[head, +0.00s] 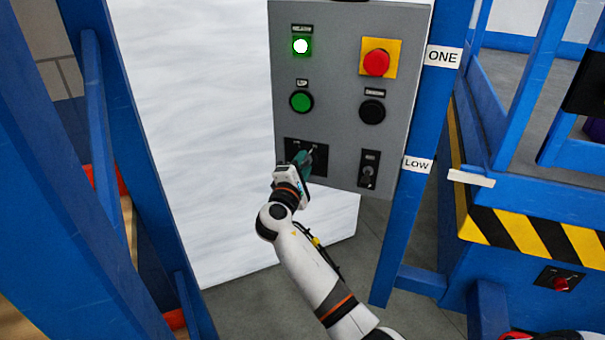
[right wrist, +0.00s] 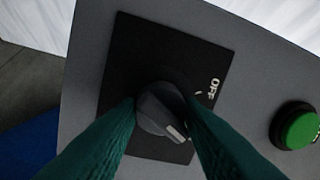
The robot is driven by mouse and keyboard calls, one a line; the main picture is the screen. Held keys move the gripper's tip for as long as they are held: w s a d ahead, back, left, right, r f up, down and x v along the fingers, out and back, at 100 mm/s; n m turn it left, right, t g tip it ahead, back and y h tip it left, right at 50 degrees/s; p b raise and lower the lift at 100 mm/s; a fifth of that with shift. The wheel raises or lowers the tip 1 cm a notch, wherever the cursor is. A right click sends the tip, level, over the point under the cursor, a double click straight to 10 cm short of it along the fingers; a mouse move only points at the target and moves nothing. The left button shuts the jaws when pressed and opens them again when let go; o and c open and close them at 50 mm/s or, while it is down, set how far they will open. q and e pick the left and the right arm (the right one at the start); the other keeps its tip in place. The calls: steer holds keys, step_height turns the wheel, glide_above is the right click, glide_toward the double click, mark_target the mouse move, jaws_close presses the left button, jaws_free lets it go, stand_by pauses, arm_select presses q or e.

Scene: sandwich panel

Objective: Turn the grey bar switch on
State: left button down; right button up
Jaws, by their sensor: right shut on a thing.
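The grey bar switch (right wrist: 160,112) is a dark grey rotary knob with a light mark on one end. It sits on a black square plate (right wrist: 165,52) with an OFF label at its right in the right wrist view. The light mark points to the lower right there, away from the OFF label. My right gripper (head: 306,158) is shut on the switch, its two green fingers on either side of it in the right wrist view (right wrist: 162,112). In the head view the gripper covers most of the switch. My left gripper is not in view.
The grey panel (head: 335,80) also bears a lit white-green lamp (head: 301,46), a green button (head: 301,102), a red button on yellow (head: 376,63), a black button (head: 372,111) and a small switch (head: 368,171). A blue post (head: 420,120) stands close at the right.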

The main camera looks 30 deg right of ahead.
steer(key=shift+f+m, duration=0.15)
steer(key=shift+m, duration=0.15)
steer(key=o, duration=1)
steer(key=shift+c, duration=0.2)
steer(key=r+b+v, duration=0.1)
steer(key=v, duration=1.1)
steer(key=shift+f, duration=0.4)
